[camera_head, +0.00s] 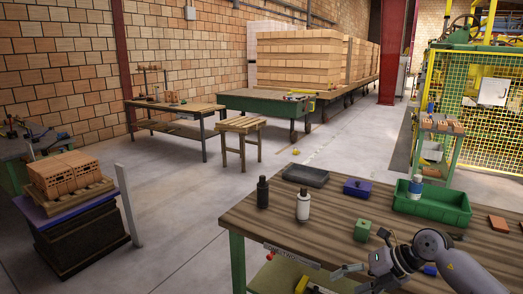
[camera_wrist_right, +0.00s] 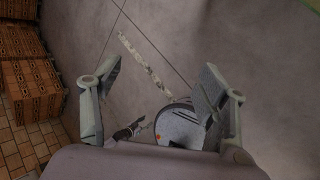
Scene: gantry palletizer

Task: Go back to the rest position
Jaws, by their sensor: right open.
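My right gripper (camera_head: 358,254) is at the front edge of the wooden workbench (camera_head: 280,228) in the head view, its arm coming in from the lower right. In the right wrist view the two fingers of my right gripper (camera_wrist_right: 160,70) stand wide apart with nothing between them. Grey floor shows beyond the fingers, with part of a round grey base (camera_wrist_right: 180,126) partly hidden behind the right finger. My left gripper is in neither view.
A brick stack (camera_head: 65,174) stands at the left. Open floor (camera_head: 190,200) lies between.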

